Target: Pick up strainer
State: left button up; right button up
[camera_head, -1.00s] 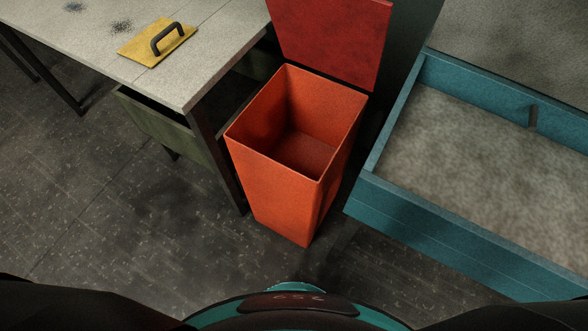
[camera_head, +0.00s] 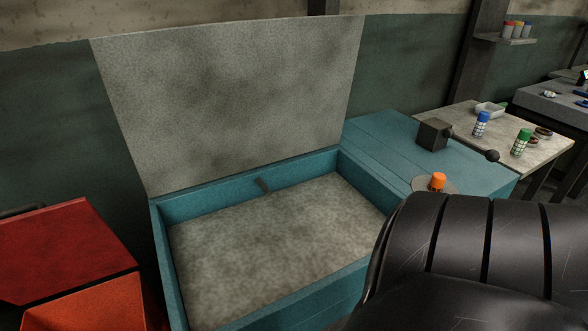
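No object is clearly identifiable as the strainer. On the light-topped table at the right stand two small upright cylinders with a pale gridded body, one with a blue top (camera_head: 481,124) and one with a green top (camera_head: 521,143). They could be strainers, but they are too small to tell. Neither of my grippers shows; a large black ribbed part, apparently of my own arm, fills the lower right and hides what is behind it.
A teal open box (camera_head: 161,248) with a raised grey lid (camera_head: 230,100) stands in the middle. A teal bench (camera_head: 385,140) beside it bears a dark block (camera_head: 433,135) and an orange knob (camera_head: 438,181). A red-lidded orange bin (camera_head: 95,305) is lower left. A wall shelf (camera_head: 505,39) holds small containers.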

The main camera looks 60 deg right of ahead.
aim_at(437, 181)
jog(key=z, duration=2.75)
jog(key=i+l+z, duration=0.15)
